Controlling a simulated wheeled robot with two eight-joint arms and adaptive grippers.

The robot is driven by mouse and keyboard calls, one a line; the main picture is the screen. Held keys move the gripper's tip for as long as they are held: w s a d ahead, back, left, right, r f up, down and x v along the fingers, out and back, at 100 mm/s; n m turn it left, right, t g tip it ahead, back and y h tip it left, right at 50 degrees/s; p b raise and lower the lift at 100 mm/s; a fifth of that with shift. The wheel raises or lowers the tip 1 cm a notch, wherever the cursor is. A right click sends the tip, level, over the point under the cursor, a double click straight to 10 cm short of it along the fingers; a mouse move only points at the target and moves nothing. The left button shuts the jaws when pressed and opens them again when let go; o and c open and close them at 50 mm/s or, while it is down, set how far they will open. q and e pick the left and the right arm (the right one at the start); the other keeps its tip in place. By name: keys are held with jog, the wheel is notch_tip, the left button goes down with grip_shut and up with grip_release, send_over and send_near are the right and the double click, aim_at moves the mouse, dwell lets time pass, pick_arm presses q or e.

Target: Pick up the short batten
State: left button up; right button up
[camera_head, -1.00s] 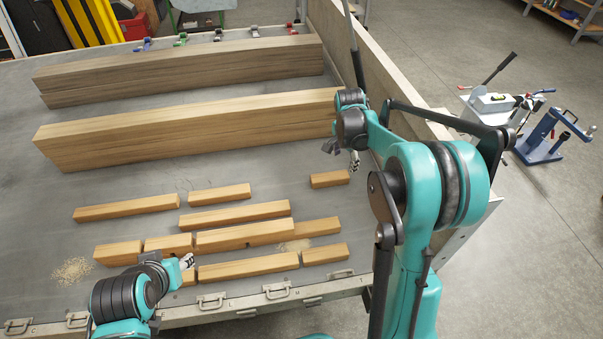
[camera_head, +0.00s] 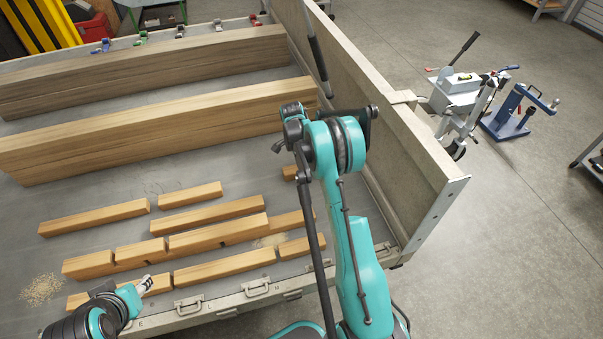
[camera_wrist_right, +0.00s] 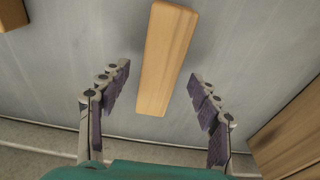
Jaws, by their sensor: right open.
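A short light-wood batten (camera_head: 289,172) lies on the grey trailer bed at the right of the other battens. In the head view my right arm hides most of it. In the right wrist view a batten (camera_wrist_right: 165,60), seemingly this one, runs up the picture with its near end between the fingers. My right gripper (camera_wrist_right: 159,74) is open, with a gap on both sides of the batten and no contact visible. The head view hides its fingers behind my arm. My left gripper (camera_head: 146,283) is low at the left, by the front battens; its opening is unclear.
Several other battens (camera_head: 218,239) lie in rows on the bed (camera_head: 120,190). Two thick beams (camera_head: 170,125) lie behind them. A tall side wall (camera_head: 370,120) stands right of my right arm. Latches (camera_head: 257,288) line the front edge. Sawdust (camera_head: 40,290) lies at left.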

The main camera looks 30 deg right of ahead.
notch_tip(320, 180, down, 3)
jog(key=shift+d+r, duration=0.15)
jog(key=shift+s+r, duration=0.1)
jog(key=shift+c, duration=1.3)
pick_arm(q)
jog(key=shift+f, duration=0.55)
pick_arm(e)
jog(key=c, duration=1.1)
jog(key=shift+o, duration=0.2)
